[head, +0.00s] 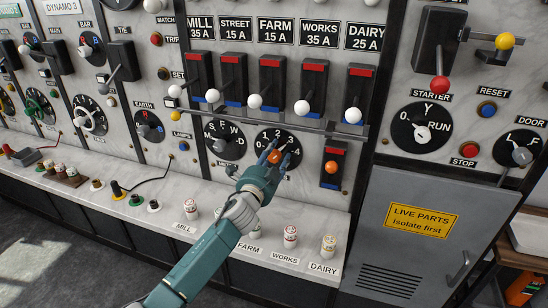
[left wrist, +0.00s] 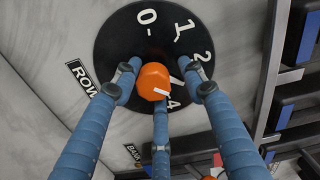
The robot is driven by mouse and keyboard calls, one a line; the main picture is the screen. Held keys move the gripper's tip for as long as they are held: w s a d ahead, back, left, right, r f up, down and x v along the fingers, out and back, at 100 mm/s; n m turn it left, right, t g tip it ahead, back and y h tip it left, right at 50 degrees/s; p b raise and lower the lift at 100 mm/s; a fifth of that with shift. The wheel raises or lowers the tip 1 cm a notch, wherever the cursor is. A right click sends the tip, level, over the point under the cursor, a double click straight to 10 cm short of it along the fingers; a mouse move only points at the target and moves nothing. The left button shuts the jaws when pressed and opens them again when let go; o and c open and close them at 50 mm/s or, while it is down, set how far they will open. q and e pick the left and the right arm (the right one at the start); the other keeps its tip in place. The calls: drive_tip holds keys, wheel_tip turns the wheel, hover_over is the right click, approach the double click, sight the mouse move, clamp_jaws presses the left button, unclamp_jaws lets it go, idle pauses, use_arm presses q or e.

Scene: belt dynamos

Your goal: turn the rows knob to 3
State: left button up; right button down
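The rows knob (head: 274,156) is orange and sits on a round black dial (head: 292,149) with white numbers. In the left wrist view the knob (left wrist: 152,78) carries a white line at its lower right, toward the 4 side. The dial (left wrist: 118,38) shows 0, 1, 2 and 4 there; the 3 is mostly hidden by a finger. My left gripper (head: 268,168) is at the dial with its blue fingers spread around the knob. My right gripper is out of view.
A row of lever switches with white balls (head: 255,101) and a rail (head: 290,128) runs above. Fuses (head: 290,236) stand on the ledge below.

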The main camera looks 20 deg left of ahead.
use_arm(q)
drive_tip(key=shift+d+f, duration=0.1)
drive_tip(key=shift+f, duration=0.05)
drive_tip(key=shift+s+f, duration=0.15)
drive_tip(key=shift+s, duration=0.3)
drive_tip(key=s, duration=1.1)
drive_tip(key=shift+a+r, duration=0.2)
drive_tip(key=shift+s+f, duration=0.1)
